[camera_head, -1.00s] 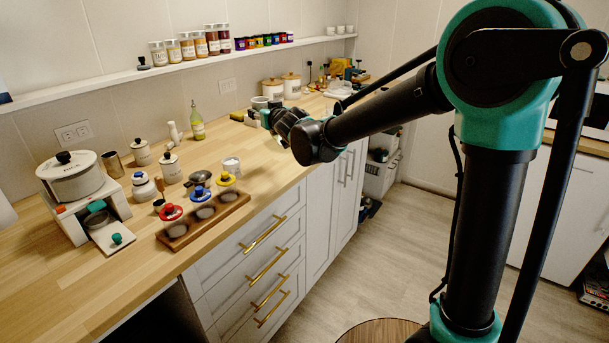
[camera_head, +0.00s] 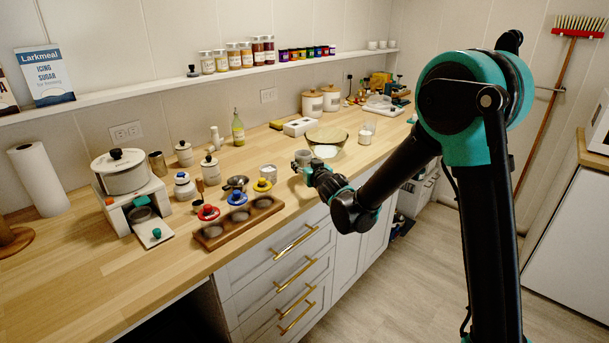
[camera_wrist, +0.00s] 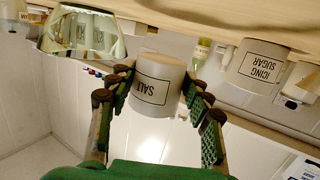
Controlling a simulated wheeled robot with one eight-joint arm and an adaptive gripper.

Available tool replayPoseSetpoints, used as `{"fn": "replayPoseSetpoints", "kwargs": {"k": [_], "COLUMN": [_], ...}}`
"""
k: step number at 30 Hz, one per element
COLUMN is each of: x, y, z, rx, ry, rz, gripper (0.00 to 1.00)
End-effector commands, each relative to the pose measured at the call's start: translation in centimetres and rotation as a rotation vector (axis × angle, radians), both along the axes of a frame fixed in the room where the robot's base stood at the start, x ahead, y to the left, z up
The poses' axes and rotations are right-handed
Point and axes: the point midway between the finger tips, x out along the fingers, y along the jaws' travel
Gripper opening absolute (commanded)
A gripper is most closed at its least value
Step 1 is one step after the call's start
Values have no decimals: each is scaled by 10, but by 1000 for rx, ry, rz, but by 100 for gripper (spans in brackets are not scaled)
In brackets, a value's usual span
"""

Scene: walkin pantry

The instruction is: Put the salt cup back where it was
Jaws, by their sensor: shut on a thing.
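The salt cup, a white cylinder labelled SALT (camera_wrist: 156,85), sits between the two fingers of my gripper (camera_wrist: 160,92) in the wrist view. The wrist picture is upside down, and the label reads inverted. The fingers are shut on the cup's sides. In the head view my gripper (camera_head: 308,163) is over the front part of the counter, right of the wooden tray and in front of the glass bowl. The held cup (camera_head: 301,157) shows small at its tip. I cannot tell how far above the counter it is.
A green bottle (camera_head: 238,130) stands behind. Bare counter (camera_head: 130,275) lies front left.

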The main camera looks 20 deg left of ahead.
Motion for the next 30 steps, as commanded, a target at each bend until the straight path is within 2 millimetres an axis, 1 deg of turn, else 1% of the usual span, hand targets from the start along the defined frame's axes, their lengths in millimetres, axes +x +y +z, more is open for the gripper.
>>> {"fn": "replayPoseSetpoints", "kwargs": {"k": [5, 10, 13, 24, 25, 29, 30], "x": [0, 0, 0, 0, 0, 0, 0], "y": [0, 0, 0, 0, 0, 0, 0], "z": [-10, -32, -41, -45, -44, -44, -44], "rx": [0, 0, 0, 0, 0, 0, 0], "ry": [0, 0, 0, 0, 0, 0, 0], "rz": [0, 0, 0, 0, 0, 0, 0], "gripper": [18, 18, 18, 18, 53, 69, 70]}}
